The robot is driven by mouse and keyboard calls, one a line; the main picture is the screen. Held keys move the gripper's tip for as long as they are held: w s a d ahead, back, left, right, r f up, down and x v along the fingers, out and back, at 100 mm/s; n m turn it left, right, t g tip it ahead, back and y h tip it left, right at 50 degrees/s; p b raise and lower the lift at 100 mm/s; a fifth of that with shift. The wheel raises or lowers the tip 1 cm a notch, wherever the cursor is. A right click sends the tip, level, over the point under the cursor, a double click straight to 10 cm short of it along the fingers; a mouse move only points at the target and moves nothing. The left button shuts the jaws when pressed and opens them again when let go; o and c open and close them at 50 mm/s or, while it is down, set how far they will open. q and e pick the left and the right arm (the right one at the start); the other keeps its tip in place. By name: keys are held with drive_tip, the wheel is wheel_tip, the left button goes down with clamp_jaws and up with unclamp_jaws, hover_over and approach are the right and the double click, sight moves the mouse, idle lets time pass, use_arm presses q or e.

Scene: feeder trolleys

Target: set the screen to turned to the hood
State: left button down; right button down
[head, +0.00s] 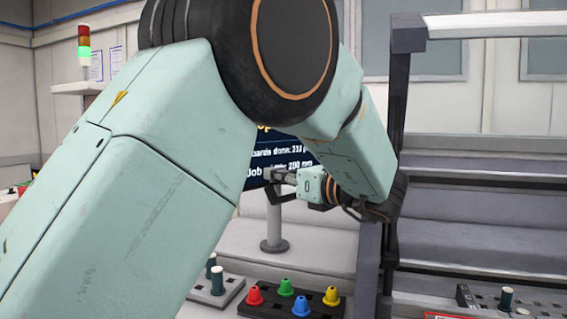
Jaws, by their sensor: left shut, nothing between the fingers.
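The screen (284,156) is dark with yellow and white text and stands on a grey post. My left arm covers most of it, so which way it is turned is hard to tell. My left gripper (271,175) is shut and empty, with its fingers pointing left at the screen's lower edge. I cannot tell whether the fingertips touch the screen or are just in front of it. My right gripper is not in view. I cannot pick out the hood for certain.
A dark tray (262,311) with red, green, blue and yellow cones stands below the screen. A grey block with dark pegs (217,281) is left of it. A dark upright frame post (397,100) stands right of my gripper. A signal lamp (84,47) glows green at the far left.

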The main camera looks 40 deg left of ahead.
sight(253, 169)
use_arm(q)
drive_tip(key=a+p, duration=0.1)
drive_tip(key=a, duration=0.1)
drive_tip(key=a+p, duration=0.1)
drive_tip(key=a, duration=0.2)
drive_tip(key=w+a+p, duration=0.1)
drive_tip(key=a+p, duration=0.1)
drive_tip(key=shift+a+r, duration=0.1)
drive_tip(key=shift+a, duration=0.75)
